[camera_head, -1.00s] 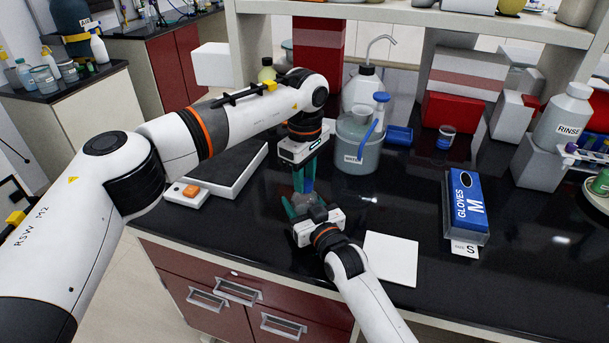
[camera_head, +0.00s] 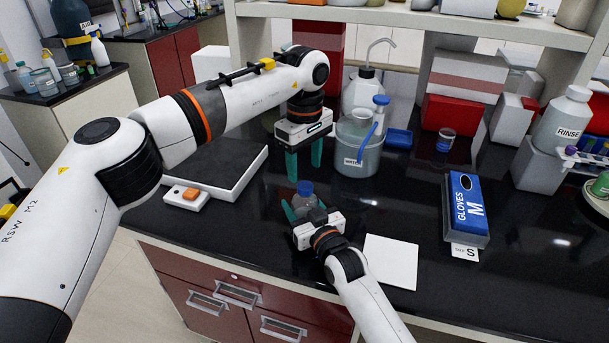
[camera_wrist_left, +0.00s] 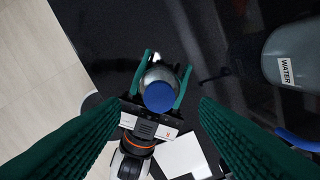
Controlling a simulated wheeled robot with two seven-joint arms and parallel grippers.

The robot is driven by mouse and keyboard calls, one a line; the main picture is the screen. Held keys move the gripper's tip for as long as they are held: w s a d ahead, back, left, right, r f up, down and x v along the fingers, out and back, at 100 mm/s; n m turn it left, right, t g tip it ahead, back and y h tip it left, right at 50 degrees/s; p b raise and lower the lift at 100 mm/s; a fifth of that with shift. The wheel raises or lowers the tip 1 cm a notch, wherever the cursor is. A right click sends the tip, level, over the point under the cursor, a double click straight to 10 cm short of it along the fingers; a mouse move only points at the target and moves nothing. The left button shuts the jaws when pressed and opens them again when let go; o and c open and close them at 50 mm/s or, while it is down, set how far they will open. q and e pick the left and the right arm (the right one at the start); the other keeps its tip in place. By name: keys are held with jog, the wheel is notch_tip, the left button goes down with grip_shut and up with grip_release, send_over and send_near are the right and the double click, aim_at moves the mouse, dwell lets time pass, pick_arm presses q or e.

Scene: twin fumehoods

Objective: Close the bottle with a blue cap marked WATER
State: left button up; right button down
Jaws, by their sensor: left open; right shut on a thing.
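A small clear bottle with a blue cap (camera_head: 305,187) stands on the black bench, held upright between the green fingers of my right gripper (camera_head: 305,208). The left wrist view shows the blue cap (camera_wrist_left: 159,97) from above, seated over the bottle mouth; I cannot tell how tight it is. My right gripper is shut on the bottle body. My left gripper (camera_head: 303,162) is open and empty above the bottle, fingers pointing down, apart from the cap. The WATER label shows on a large grey container (camera_head: 358,152) behind; any label on the small bottle is hidden.
A flat scale-like device (camera_head: 215,165) with an orange button lies left. A white sheet (camera_head: 390,260) and a glove box (camera_head: 466,208) lie right. The grey container stands close to my left gripper, with a blue-handled tool in it. A shelf (camera_head: 420,18) spans the back.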

pick_arm(q)
notch_tip(320, 180, up, 8)
jog(key=shift+f, duration=0.15)
pick_arm(e)
jog(key=shift+c, duration=2.1)
grip_release()
jog(key=shift+s, duration=0.1)
pick_arm(q)
jog(key=shift+f+b, duration=0.4)
jog(key=shift+b, duration=0.05)
pick_arm(e)
jog(key=v, duration=1.2)
pick_arm(q)
jog(key=shift+f, duration=0.1)
pick_arm(e)
jog(key=shift+f, duration=0.1)
